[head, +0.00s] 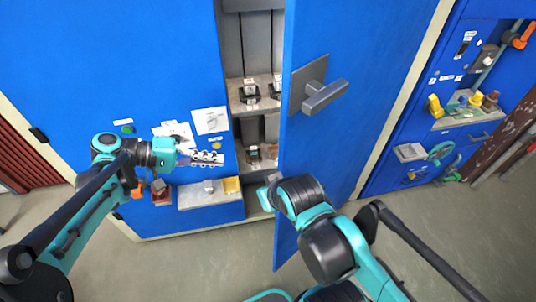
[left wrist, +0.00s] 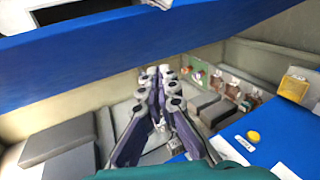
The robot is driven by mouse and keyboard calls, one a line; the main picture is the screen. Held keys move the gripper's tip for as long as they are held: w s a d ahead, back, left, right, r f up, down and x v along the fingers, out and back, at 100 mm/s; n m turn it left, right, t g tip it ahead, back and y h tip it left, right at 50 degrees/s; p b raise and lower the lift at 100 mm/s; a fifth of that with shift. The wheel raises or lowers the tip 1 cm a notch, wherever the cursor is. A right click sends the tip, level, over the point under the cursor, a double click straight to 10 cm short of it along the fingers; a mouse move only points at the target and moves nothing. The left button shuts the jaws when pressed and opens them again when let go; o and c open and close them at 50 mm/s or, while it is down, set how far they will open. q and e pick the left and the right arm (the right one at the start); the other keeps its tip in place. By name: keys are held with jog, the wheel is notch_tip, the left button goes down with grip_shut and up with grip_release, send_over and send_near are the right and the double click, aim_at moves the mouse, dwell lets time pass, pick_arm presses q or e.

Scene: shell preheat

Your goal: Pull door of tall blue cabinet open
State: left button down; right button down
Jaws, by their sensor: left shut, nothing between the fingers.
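The tall blue cabinet's door (head: 335,45) stands partly open, swung out to the right, with a grey lever handle (head: 322,95) on its face. Through the gap the grey shelves (head: 255,95) show. My left gripper (head: 220,158) is shut and empty, in front of the blue left panel (head: 110,60), just left of the opening; its fingers (left wrist: 162,75) also show in the left wrist view, with a blue panel (left wrist: 150,45) across the top. My right arm reaches up over the door's lower part; its gripper (head: 270,188) is near the door's edge, its fingers too hidden to read.
Small dark devices (head: 249,93) stand on the shelves. A grey box with a yellow part (head: 210,193) sits low on the left panel. Another blue unit with colored fittings (head: 465,105) stands at right. Grey floor (head: 190,265) is clear in front.

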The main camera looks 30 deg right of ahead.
pick_arm(q)
jog(key=s+d+m+g+h+b, duration=0.1)
jog(key=s+d+m+g, duration=0.1)
jog(key=d, duration=0.4)
jog(key=s+d+r+m+g+h+b, duration=0.1)
jog(key=s+d+g+h, duration=0.1)
jog(key=s+d+g, duration=0.2)
jog(key=shift+s+d+m, duration=0.35)
jog(key=shift+d+m, duration=0.05)
jog(key=shift+d, duration=0.85)
